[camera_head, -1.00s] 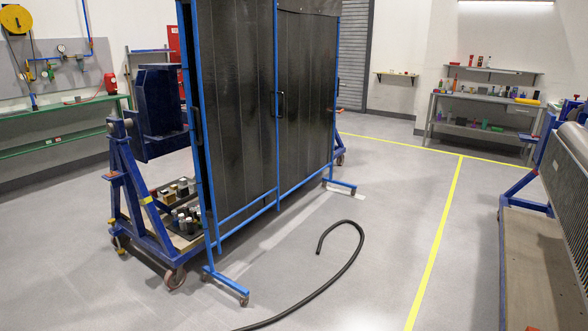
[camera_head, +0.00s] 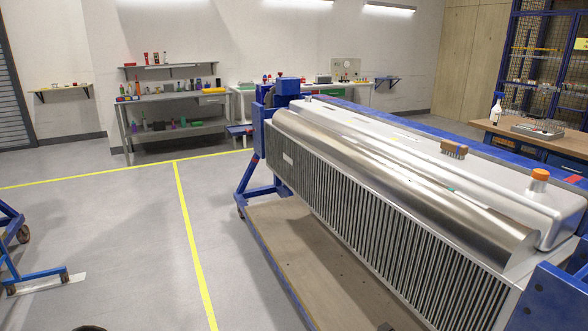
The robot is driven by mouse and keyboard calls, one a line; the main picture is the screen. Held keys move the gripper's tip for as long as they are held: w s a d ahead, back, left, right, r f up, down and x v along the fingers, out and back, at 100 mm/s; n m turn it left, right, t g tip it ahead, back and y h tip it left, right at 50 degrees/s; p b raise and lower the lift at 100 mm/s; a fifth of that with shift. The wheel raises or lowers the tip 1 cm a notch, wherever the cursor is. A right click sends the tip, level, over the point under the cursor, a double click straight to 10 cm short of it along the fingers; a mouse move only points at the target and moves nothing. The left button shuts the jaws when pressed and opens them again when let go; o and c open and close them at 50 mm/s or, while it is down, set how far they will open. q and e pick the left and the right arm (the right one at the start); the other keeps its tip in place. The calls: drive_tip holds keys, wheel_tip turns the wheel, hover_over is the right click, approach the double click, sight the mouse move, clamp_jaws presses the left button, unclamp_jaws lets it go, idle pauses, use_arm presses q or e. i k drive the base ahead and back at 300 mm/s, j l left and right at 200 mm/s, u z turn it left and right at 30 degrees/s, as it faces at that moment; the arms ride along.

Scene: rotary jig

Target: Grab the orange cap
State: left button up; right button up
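An orange cap (camera_head: 540,175) sits on a short light neck on top of the large silver metal unit (camera_head: 400,160), near its right end. The unit is held in a blue rotary jig frame (camera_head: 262,150) above a wooden platform (camera_head: 300,255). Neither of my grippers shows in the head view.
A brown brush (camera_head: 454,149) lies on top of the unit, left of the cap. A workbench (camera_head: 500,132) with a white bottle (camera_head: 497,110) stands behind at right. Shelves and benches line the back wall. Grey floor with a yellow line (camera_head: 190,240) is open at left.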

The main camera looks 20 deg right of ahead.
sight(538, 174)
drive_tip(key=i+j+z, duration=0.1)
drive_tip(key=i+z, duration=0.3)
drive_tip(key=i+j+z, duration=0.15)
drive_tip(key=z, duration=0.3)
drive_tip(key=i+j+z, duration=0.25)
drive_tip(key=z, duration=0.15)
drive_tip(key=i+j+z, duration=0.2)
drive_tip(key=j+z, duration=0.25)
drive_tip(key=i+j+z, duration=0.1)
drive_tip(key=j+z, duration=0.3)
drive_tip(key=i+j+z, duration=0.1)
drive_tip(key=j+z, duration=0.35)
drive_tip(key=l, duration=0.15)
